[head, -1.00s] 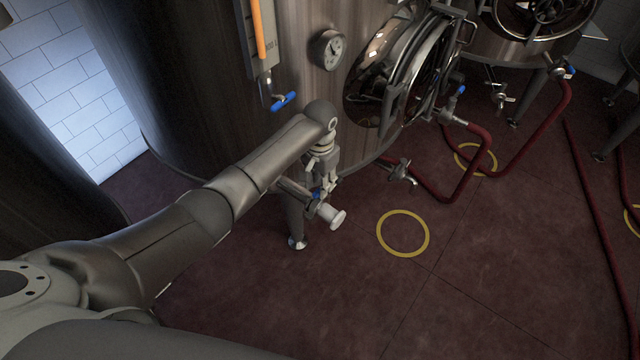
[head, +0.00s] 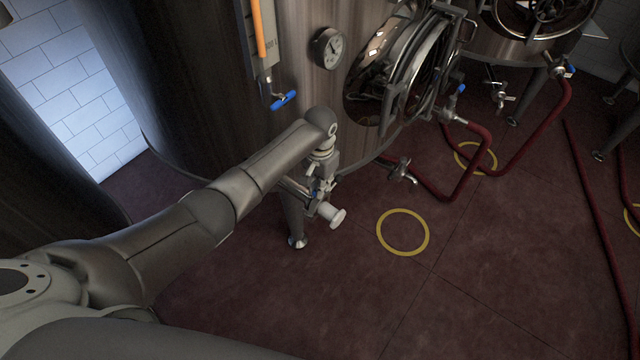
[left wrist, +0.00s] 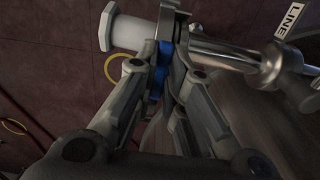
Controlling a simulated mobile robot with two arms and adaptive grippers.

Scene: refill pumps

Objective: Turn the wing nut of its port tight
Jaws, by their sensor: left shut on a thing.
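My left gripper (head: 318,188) reaches down to the port low on the front of the large tank. In the left wrist view its two fingers (left wrist: 162,72) are closed on the blue wing nut (left wrist: 159,68), which sits beside the clamp (left wrist: 171,22). The clamp lies between a white cap (left wrist: 126,30) and a steel pipe (left wrist: 222,54). The white cap also shows in the head view (head: 332,214), just below the gripper. The gripper hides most of the clamp and wing nut there. My right gripper is in neither view.
The tank (head: 190,80) with a gauge (head: 328,48), a blue-handled valve (head: 283,100) and a round manway (head: 400,75) stands close behind the arm. A tank leg (head: 293,220) is beside the port. Red hoses (head: 480,150) lie to the right. The floor around the yellow ring (head: 403,254) is clear.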

